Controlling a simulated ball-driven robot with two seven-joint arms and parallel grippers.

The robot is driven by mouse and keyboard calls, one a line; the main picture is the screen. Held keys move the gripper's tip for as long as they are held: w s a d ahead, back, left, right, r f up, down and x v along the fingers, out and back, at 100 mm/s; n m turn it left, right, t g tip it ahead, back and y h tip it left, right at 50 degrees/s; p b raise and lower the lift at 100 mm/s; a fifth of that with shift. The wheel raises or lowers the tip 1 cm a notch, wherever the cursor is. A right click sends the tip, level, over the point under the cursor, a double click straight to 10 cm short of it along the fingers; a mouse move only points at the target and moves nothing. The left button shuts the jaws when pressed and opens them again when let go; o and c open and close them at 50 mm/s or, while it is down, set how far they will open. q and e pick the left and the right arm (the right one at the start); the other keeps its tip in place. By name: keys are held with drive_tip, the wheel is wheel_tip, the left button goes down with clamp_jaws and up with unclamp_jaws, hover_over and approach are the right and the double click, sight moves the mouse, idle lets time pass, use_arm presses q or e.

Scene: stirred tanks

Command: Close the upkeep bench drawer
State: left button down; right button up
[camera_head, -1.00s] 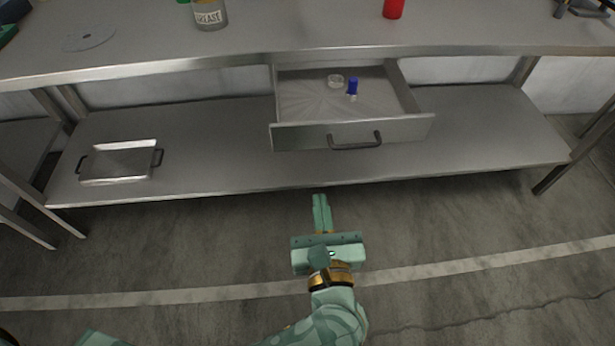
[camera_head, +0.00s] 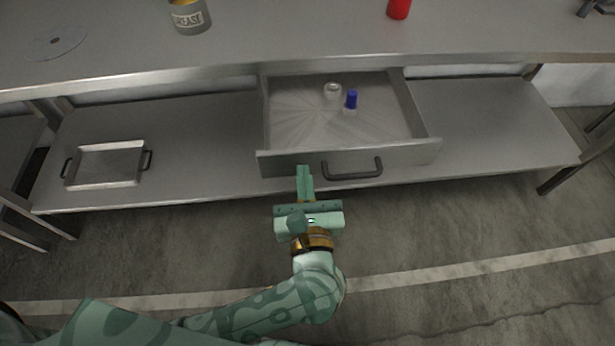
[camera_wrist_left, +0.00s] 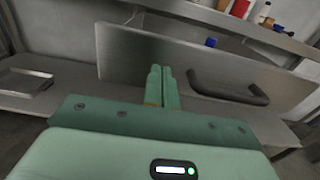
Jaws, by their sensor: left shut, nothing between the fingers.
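The bench drawer (camera_head: 283,162) is pulled out under the bench top, with its dark bar handle (camera_head: 352,172) on the front. In it are a blue-capped small bottle (camera_head: 351,100) and a clear ring-like item (camera_head: 332,90). My left gripper (camera_head: 303,172) is shut and empty, its fingertips in front of the drawer's front panel, left of the handle. In the left wrist view the fingers (camera_wrist_left: 161,78) point at the drawer front (camera_wrist_left: 135,55), with the handle (camera_wrist_left: 228,88) to their right. Whether the fingertips touch the panel I cannot tell. My right gripper is not in view.
The steel bench top (camera_head: 290,40) holds a grease can (camera_head: 189,18), a red item (camera_head: 399,8) and a flat disc (camera_head: 56,43). A metal tray (camera_head: 107,165) lies on the lower shelf (camera_head: 200,130) at left. The floor in front is clear.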

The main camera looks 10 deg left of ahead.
sight(295, 105)
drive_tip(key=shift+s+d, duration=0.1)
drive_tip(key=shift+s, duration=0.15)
use_arm(q)
drive_tip(key=shift+w, duration=0.15)
